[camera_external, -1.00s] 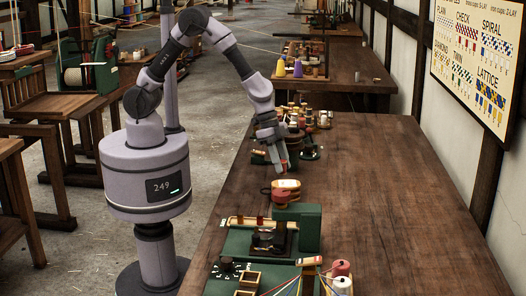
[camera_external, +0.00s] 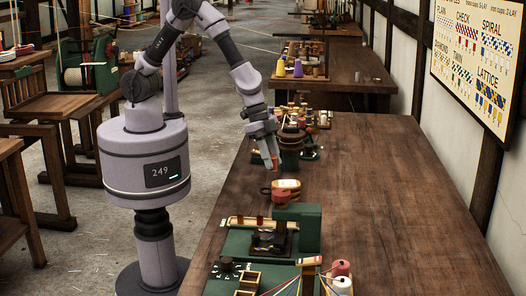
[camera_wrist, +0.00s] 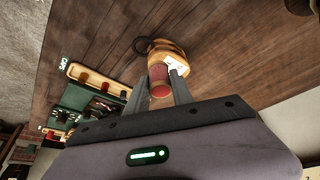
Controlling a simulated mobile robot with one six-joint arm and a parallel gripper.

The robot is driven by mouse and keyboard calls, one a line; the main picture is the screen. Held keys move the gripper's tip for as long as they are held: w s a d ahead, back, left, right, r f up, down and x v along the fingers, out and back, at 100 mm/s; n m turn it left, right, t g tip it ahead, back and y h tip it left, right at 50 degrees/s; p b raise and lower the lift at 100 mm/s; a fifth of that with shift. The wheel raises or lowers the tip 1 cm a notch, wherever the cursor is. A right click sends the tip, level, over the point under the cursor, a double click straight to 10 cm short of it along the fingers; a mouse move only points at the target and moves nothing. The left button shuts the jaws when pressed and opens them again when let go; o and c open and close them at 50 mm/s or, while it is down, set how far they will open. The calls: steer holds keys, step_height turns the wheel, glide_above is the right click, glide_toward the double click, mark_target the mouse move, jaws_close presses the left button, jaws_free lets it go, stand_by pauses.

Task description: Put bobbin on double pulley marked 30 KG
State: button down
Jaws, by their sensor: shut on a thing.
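My gripper (camera_external: 272,158) is shut on a small red bobbin (camera_wrist: 159,82) with a paler rim, held between the two fingers in the wrist view. In the outside view the bobbin shows as a reddish tip pointing down above the table. A wooden double pulley (camera_external: 287,184) with a pale label lies on the table just below and slightly right of my gripper. In the wrist view the pulley (camera_wrist: 168,49) shows a white tag and a dark ring, just beyond the bobbin. The tag's writing is too small to read. I cannot tell how large the gap between bobbin and pulley is.
Several dark wooden pieces (camera_external: 292,141) stand behind my gripper. The table's right side is clear.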

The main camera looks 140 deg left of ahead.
mark_target(280, 183)
steer(key=shift+w+a+f, duration=0.2)
steer(key=shift+w+a, duration=0.15)
steer(key=shift+w, duration=0.3)
steer(key=shift+w+a+f, duration=0.2)
steer(key=shift+w+a, duration=0.1)
steer(key=shift+w, duration=0.3)
steer(key=shift+f+b, duration=0.9)
steer(key=shift+f, duration=0.65)
steer(key=shift+f, duration=0.1)
steer(key=shift+f+b, duration=0.1)
steer(key=shift+b, duration=0.2)
steer(key=c, duration=1.1)
jaws_free()
